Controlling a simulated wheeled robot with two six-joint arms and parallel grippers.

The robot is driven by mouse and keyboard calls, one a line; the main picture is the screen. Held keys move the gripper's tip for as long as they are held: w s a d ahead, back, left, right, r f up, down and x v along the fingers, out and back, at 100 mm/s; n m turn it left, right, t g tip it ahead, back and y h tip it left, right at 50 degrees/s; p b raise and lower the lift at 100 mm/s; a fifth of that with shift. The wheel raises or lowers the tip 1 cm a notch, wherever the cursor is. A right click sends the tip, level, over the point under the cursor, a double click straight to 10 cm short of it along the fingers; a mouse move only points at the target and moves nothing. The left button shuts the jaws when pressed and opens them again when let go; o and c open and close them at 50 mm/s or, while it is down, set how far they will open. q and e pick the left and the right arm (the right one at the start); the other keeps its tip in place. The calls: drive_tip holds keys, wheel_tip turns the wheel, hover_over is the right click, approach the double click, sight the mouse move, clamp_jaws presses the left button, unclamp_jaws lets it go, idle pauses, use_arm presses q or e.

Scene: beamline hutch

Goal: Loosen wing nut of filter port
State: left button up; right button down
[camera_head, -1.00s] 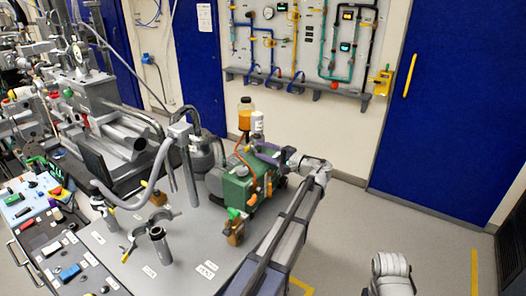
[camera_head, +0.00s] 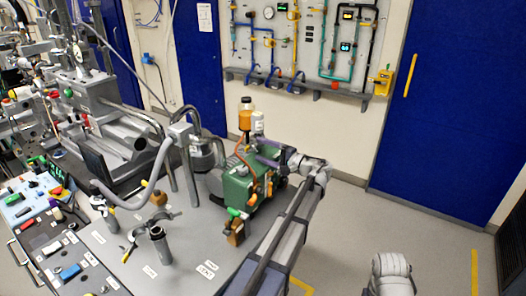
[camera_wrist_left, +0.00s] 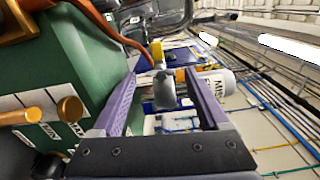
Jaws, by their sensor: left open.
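The green pump (camera_head: 236,186) stands at the far right end of the grey bench; its side fills the left of the left wrist view (camera_wrist_left: 75,75). My left gripper (camera_head: 262,151) is at the pump's upper right side, its purple fingers spread and empty. In the left wrist view, a small grey fitting with a yellow top (camera_wrist_left: 163,90) shows in the gap between the fingers (camera_wrist_left: 160,77). It looks beyond the fingertips, and I cannot tell whether it is the filter port or its wing nut. My right gripper is not in view.
An amber bottle (camera_head: 245,115) and a white bottle (camera_head: 257,123) stand close behind my left gripper. A grey hose (camera_head: 150,178) and posts rise left of the pump. A brass-coloured fitting (camera_head: 235,232) is at the pump's front.

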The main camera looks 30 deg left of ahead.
use_arm(q)
drive_tip(key=d, duration=0.7)
drive_tip(key=shift+s+d, duration=0.3)
drive_tip(key=shift+d, duration=0.1)
drive_tip(key=shift+f, duration=0.1)
drive_tip(key=s+d+f+m+h, duration=0.1)
drive_tip(key=s+d+f+h, duration=0.7)
drive_tip(key=s+d, duration=0.5)
drive_tip(key=s+d+f+m+g+h+p, duration=0.1)
drive_tip(key=s+d+f+h, duration=0.7)
drive_tip(key=s+d+f, duration=0.4)
drive_tip(key=s+d, duration=0.2)
drive_tip(key=d, duration=0.1)
drive_tip(key=shift+d+f+h, duration=0.25)
drive_tip(key=shift+d+h, duration=0.1)
drive_tip(key=shift+h, duration=0.05)
drive_tip(key=shift+c, duration=0.4)
